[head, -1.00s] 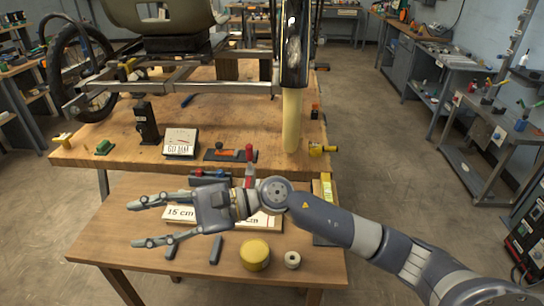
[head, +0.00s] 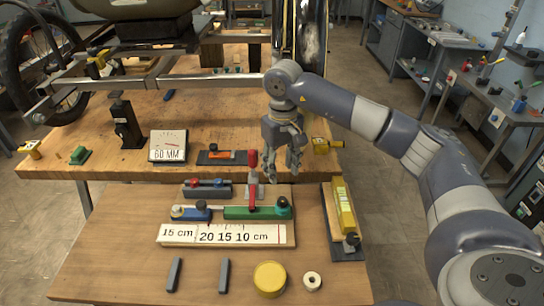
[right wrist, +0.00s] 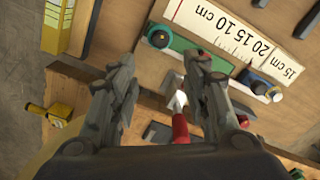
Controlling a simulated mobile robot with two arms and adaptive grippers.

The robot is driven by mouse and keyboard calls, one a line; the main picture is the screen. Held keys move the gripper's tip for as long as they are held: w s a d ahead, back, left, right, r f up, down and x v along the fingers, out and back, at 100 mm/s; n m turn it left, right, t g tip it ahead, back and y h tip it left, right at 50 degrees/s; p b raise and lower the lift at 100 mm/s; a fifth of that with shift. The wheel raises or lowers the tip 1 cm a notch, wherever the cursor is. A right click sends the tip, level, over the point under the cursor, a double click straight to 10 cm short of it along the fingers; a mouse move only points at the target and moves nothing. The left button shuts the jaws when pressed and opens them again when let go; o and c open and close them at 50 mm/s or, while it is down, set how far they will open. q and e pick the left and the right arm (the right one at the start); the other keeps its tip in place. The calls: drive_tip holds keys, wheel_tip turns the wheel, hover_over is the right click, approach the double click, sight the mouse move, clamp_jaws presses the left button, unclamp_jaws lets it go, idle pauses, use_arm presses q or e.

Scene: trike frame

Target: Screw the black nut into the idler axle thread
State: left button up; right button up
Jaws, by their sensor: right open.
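Dark round knobs sit on the measuring fixture: one on the green block (head: 250,212), one on the blue block (head: 190,213). Another dark knob (head: 352,239) is at the foot of the yellow bar. I cannot tell which of these is the black nut. The idler axle thread cannot be made out in either view. My right gripper (head: 291,165) is open and empty, fingers pointing down, above the gap between the two tables, right of the red clamp handle (head: 253,167). In the right wrist view the green block (right wrist: 195,48) is beyond the open fingers. My left gripper is not in view.
The trike frame (head: 150,82) stands on the far wooden table. A gauge box (head: 168,147) and a black stand (head: 126,125) are on that table. A yellow round tin (head: 269,279) and a white ring (head: 312,280) lie at the front of the near table.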

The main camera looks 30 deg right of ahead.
sight(283, 199)
drive_tip(key=shift+s+f, duration=0.8)
drive_tip(key=shift+f, duration=0.25)
wheel_tip(283, 199, down, 3)
drive_tip(key=shift+w+f+p, duration=0.15)
drive_tip(key=shift+f+p, duration=0.05)
drive_tip(key=shift+p, duration=0.25)
wheel_tip(283, 199, down, 3)
drive_tip(key=shift+w+a+r, duration=0.1)
drive_tip(key=shift+w+r, duration=0.05)
drive_tip(key=shift+f+p, duration=0.3)
drive_tip(key=shift+f, duration=0.6)
drive_tip(key=c, duration=0.4)
clamp_jaws()
drive_tip(key=shift+m, duration=2.1)
drive_tip(key=m, duration=0.7)
drive_tip(key=shift+d+m, duration=0.25)
drive_tip(key=shift+m, duration=0.15)
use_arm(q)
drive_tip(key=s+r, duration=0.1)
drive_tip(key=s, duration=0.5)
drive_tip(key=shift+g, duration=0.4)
